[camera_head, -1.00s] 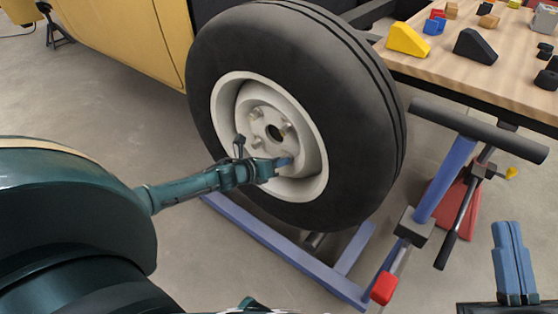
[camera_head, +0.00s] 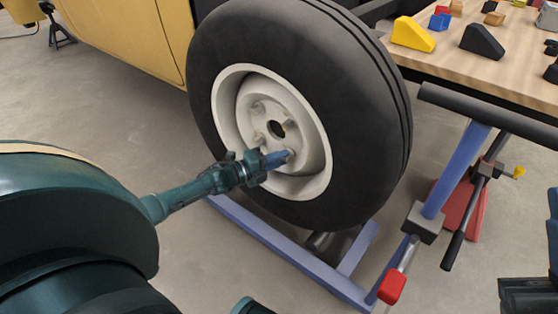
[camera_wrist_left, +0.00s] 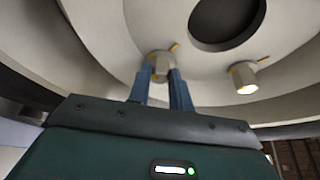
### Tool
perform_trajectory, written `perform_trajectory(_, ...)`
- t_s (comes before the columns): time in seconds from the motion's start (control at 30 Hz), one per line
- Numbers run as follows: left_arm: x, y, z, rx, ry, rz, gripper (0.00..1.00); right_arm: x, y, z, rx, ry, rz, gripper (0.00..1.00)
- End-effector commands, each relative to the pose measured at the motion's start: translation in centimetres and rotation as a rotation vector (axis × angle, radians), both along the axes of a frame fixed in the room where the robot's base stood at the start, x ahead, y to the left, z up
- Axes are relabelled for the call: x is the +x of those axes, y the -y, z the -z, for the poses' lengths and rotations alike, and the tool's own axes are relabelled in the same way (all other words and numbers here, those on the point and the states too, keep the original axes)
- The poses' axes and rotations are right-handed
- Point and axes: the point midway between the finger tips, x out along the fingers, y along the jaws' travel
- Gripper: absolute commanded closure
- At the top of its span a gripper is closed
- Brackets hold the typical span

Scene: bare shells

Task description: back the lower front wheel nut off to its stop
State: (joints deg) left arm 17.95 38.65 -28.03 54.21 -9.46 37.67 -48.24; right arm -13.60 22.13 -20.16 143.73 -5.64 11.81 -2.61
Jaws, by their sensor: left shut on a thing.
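The wheel (camera_head: 350,110) has a black tyre and a pale rim, with nuts around a dark centre hole. My left gripper (camera_head: 275,159) reaches in from the left to the lower nut (camera_head: 289,155). In the left wrist view its two blue fingers (camera_wrist_left: 160,88) are shut on this hexagonal nut (camera_wrist_left: 161,63), one on each side. The nut's base sits close to the rim face; its thread is hidden. Another nut (camera_wrist_left: 243,77) with a yellow mark stands free to the right. My right gripper (camera_head: 552,225) is cut off by the right edge, so its jaws are unclear.
A blue stand frame (camera_head: 280,245) lies under the wheel. A jack-like post with a dark crossbar (camera_head: 490,112) and red handle end (camera_head: 391,288) stands to the right. A wooden table (camera_head: 460,70) with blocks is behind it. The yellow body (camera_head: 120,35) is at the left.

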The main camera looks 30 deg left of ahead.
Motion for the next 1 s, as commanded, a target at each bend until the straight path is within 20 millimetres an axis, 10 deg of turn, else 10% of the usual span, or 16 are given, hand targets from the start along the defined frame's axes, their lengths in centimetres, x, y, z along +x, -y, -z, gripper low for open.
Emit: perform_trajectory(1.0, 0.02, 0.12, 0.66, -0.715, -0.057, -0.002, 1.00, 0.04, -0.15, 0.19, -0.001, -0.006, -0.004, 1.00)
